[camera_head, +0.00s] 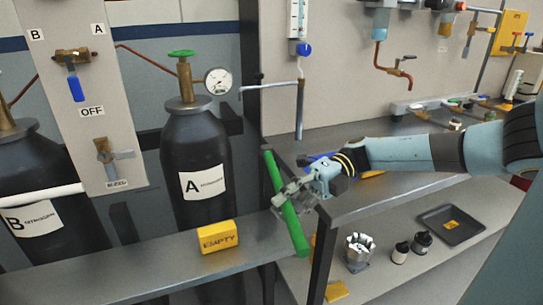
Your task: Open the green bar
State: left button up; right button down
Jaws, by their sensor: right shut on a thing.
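The green bar (274,176) shows in the head view, right of the middle cylinder. It is tilted, its top end leaning left and its bottom end in front of the frame post. My right gripper (287,205) is shut on the green bar at about its middle, and its fingers hide that part of the bar. My right arm reaches in from the right, over the bench. My left gripper is not in view.
Gas cylinder A (197,150) stands left of the bar, with a gauge (218,82) on top. A yellow EMPTY block (217,237) sits on the front rail (130,270). A black tray (451,224) and a metal housing (358,252) are on the lower shelf at right.

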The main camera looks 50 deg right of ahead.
jog(key=shift+s+d, duration=0.15)
jog(key=shift+d, duration=0.1)
jog(key=c, duration=1.2)
grip_release()
jog(key=shift+o, duration=0.2)
jog(key=shift+d, duration=0.15)
jog(key=v, duration=1.1)
jog(key=shift+d, duration=0.4)
